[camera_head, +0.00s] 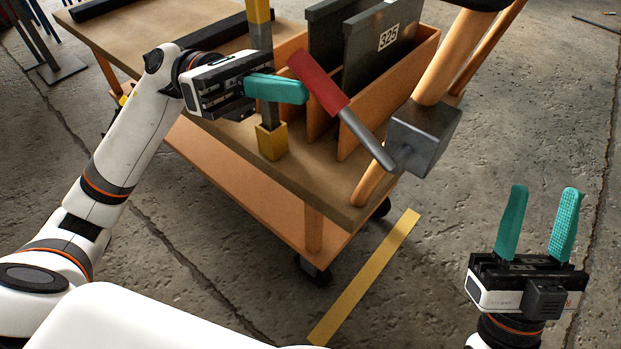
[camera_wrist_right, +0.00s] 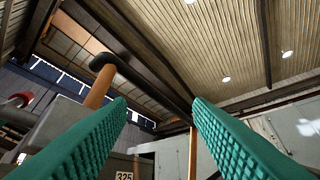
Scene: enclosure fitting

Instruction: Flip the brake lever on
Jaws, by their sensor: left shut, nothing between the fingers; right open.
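The brake lever (camera_head: 343,110) has a red grip and a grey metal arm. It slants from upper left down to a grey box (camera_head: 424,137) on an orange cart post. My left gripper (camera_head: 305,92) is shut and empty, its teal fingers at the left side of the red grip. Whether they touch the grip cannot be told. My right gripper (camera_head: 540,195) is open and empty, pointing up over the floor at the lower right. Its spread fingers also show in the right wrist view (camera_wrist_right: 160,105), with a red-ended part at the left edge.
The wooden cart (camera_head: 215,135) on casters carries an orange rack (camera_head: 350,141) with dark panels, one labelled 325. A yellow-and-grey post (camera_head: 271,141) stands by my left gripper. A yellow stripe (camera_head: 365,277) marks the floor. Clear floor surrounds my right gripper.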

